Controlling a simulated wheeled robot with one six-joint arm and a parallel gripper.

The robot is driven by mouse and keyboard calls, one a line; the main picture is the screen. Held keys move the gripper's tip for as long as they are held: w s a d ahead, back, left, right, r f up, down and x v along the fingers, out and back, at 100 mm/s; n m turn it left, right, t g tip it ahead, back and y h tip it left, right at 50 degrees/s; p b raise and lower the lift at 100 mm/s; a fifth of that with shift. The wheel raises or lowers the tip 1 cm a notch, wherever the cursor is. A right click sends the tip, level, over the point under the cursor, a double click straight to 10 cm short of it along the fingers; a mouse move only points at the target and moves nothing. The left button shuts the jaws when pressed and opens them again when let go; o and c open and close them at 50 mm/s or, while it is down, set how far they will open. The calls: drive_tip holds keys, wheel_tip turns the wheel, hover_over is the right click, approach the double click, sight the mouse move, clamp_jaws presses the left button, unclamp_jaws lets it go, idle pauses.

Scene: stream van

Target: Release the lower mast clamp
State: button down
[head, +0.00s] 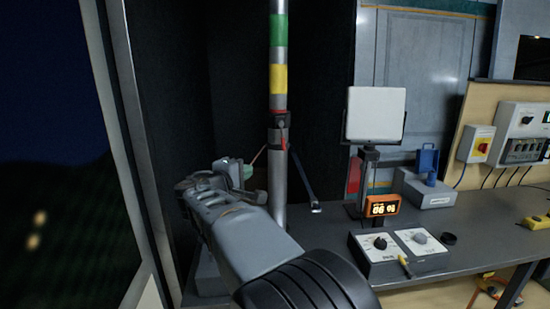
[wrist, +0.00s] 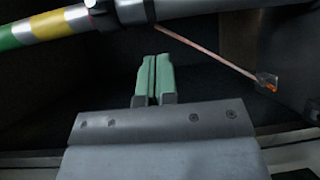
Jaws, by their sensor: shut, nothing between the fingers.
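The mast is an upright grey pole (head: 278,195) with green and yellow bands in the head view. A dark collar with red parts (head: 280,119) sits on it below the yellow band; I take this for the clamp. In the wrist view the mast (wrist: 200,11) crosses the top, with a grey collar (wrist: 131,10) on it. A thin pinkish rod or cord (wrist: 205,55) runs from near the collar to a clear and orange end (wrist: 267,81). My gripper (head: 242,171) is left of the mast. Its green fingers (wrist: 155,62) are shut and empty, apart from the mast and rod in the wrist view.
A dark strap (head: 304,181) hangs right of the mast. A grey bench (head: 455,262) on the right carries a dial box (head: 377,262), an orange display (head: 381,206) and a white panel on a stand (head: 375,114). A window frame (head: 140,150) borders the left.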

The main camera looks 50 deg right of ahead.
drive_tip(key=shift+w+d+r+n+h, duration=0.15)
drive_tip(key=shift+w+d+r+h, duration=0.2)
drive_tip(key=shift+r, duration=0.1)
drive_tip(key=shift+w+d+r+n+h, duration=0.15)
drive_tip(key=shift+w+d+r+h, duration=0.1)
drive_tip(key=shift+r+h, duration=0.15)
drive_tip(key=shift+s+d+p+x, duration=0.1)
drive_tip(key=shift+s+p+x, duration=0.35)
drive_tip(key=shift+x, duration=1.7)
drive_tip(key=shift+s+d+p+x, duration=0.1)
drive_tip(key=shift+s+p+x, duration=0.3)
drive_tip(key=shift+x, duration=1.75)
drive_tip(key=shift+s+d+p+x, duration=0.1)
drive_tip(key=shift+s+p+x, duration=0.3)
drive_tip(key=shift+x, duration=1.7)
drive_tip(key=shift+r, duration=0.15)
